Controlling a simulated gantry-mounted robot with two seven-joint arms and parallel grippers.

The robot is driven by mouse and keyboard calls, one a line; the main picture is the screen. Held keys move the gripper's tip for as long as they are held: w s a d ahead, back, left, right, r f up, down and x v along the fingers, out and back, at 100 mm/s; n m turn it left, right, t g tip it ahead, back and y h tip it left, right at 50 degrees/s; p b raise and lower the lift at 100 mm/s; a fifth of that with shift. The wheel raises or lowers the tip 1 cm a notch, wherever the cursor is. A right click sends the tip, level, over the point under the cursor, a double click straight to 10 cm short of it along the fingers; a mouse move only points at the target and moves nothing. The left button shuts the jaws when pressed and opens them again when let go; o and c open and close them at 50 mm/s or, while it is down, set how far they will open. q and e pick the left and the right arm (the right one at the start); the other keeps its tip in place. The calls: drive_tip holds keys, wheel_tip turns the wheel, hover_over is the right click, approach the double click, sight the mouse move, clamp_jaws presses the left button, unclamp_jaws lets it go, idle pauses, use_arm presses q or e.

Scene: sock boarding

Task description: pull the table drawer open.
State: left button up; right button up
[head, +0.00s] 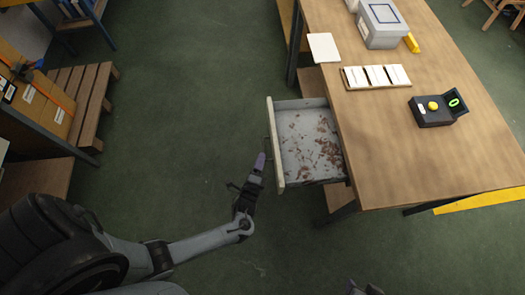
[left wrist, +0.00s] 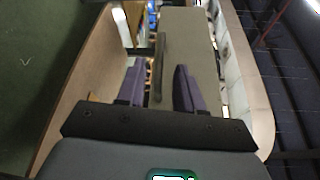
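The table drawer (head: 310,145) stands pulled out from the left side of the wooden table (head: 440,165). Its grey inside shows brown flakes or stains. The pale drawer front (head: 276,150) faces left, and it shows close up in the left wrist view (left wrist: 200,50). My left gripper (head: 260,163) is just outside that front. In the left wrist view its purple fingers (left wrist: 158,88) are apart, with the dark handle bar (left wrist: 159,62) showing between them and a gap at each side. Of my right arm, only a small grey part shows at the bottom edge of the head view.
On the table are a grey box (head: 382,25), a tray with white cards (head: 376,77), a white sheet (head: 324,47) and a black device with a yellow button (head: 437,107). A slatted wooden pallet (head: 92,100) stands at left. The green floor between is clear.

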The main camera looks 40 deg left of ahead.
use_arm(q)
drive_tip(key=v, duration=0.5)
drive_tip(key=shift+s+d+p, duration=0.1)
drive_tip(key=shift+s+p, duration=0.05)
drive_tip(key=shift+p, duration=0.2)
